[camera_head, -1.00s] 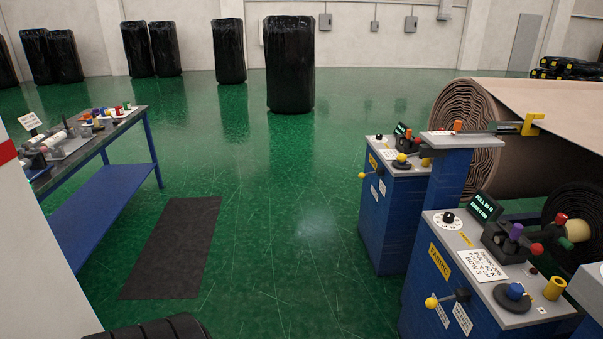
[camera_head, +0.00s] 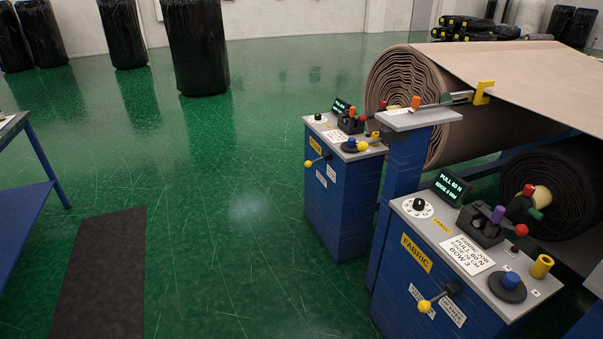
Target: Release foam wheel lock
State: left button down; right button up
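Neither of my grippers is in view. I cannot tell which part is the foam wheel lock. The near blue cabinet (camera_head: 400,270) has a yellow label reading FABRIC (camera_head: 416,253). On its front is a lever with a yellow ball knob (camera_head: 424,306). Its grey top carries a black dial (camera_head: 419,206), a lit display (camera_head: 451,188), a purple-topped handle (camera_head: 497,214), a blue knob on a dark disc (camera_head: 511,280) and a yellow cylinder (camera_head: 542,266). The far blue cabinet (camera_head: 335,215) has a similar yellow-knobbed lever (camera_head: 309,164); its yellow label is too small to read.
A large beige roll (camera_head: 405,90) and a dark roll (camera_head: 565,190) stand behind the cabinets. A blue post with a grey top plate (camera_head: 400,122) stands between the cabinets. The green floor (camera_head: 220,210) is open left of them, with a dark mat (camera_head: 100,275) and blue table (camera_head: 25,205).

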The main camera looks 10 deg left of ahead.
aim_at(308, 164)
jog(key=i+j, duration=0.3)
jog(key=j, duration=0.15)
jog(key=i+j+u, duration=0.1)
jog(key=i+j, duration=0.2)
jog(key=j, duration=0.15)
jog(key=i+j, duration=0.25)
jog(key=i, duration=0.4)
jog(key=i+j+u, duration=0.1)
jog(key=i, duration=0.55)
jog(key=i+j+u, duration=0.1)
jog(key=i+j, duration=0.2)
jog(key=i, duration=0.35)
jog(key=i+j, duration=0.1)
jog(key=i, duration=0.55)
